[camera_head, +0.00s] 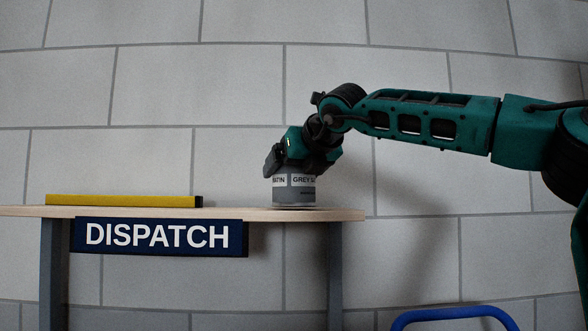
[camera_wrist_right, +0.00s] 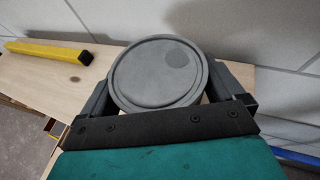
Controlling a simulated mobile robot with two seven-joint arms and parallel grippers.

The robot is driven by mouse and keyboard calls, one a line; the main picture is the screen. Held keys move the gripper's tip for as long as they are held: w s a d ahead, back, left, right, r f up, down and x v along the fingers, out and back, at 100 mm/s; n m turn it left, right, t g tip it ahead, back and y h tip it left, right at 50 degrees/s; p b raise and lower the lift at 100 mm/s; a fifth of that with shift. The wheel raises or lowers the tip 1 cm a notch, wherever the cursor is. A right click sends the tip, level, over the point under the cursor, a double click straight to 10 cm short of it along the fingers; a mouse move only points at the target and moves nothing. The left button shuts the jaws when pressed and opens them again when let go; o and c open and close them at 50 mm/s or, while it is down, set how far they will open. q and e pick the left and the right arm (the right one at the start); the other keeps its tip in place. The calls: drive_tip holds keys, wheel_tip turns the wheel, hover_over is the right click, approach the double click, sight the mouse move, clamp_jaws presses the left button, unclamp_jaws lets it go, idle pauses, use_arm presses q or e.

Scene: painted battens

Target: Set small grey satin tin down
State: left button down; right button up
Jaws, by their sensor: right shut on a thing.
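The small grey satin tin (camera_head: 294,191) is upright at the right part of the wooden dispatch table (camera_head: 340,214). Its label reads "SATIN" and "GREY" in part. My right gripper (camera_head: 290,163) comes down on it from above and is shut around its sides. In the right wrist view the tin's round grey lid (camera_wrist_right: 157,74) lies between the two fingers of the right gripper (camera_wrist_right: 165,85). The tin's base is at the table top; I cannot tell whether it fully touches. My left gripper is not in view.
A yellow batten (camera_head: 122,200) lies along the left of the table top, and its black end also shows in the right wrist view (camera_wrist_right: 50,51). A "DISPATCH" sign (camera_head: 158,236) hangs on the table's front edge. A blue rail (camera_head: 455,312) stands at lower right. A block wall is behind.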

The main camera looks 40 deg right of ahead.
drive_tip(key=shift+f, duration=0.2)
drive_tip(key=o, duration=1.3)
drive_tip(key=shift+c, duration=0.2)
drive_tip(key=shift+s+f, duration=0.1)
drive_tip(key=b+v, duration=0.2)
drive_tip(key=v, duration=1.1)
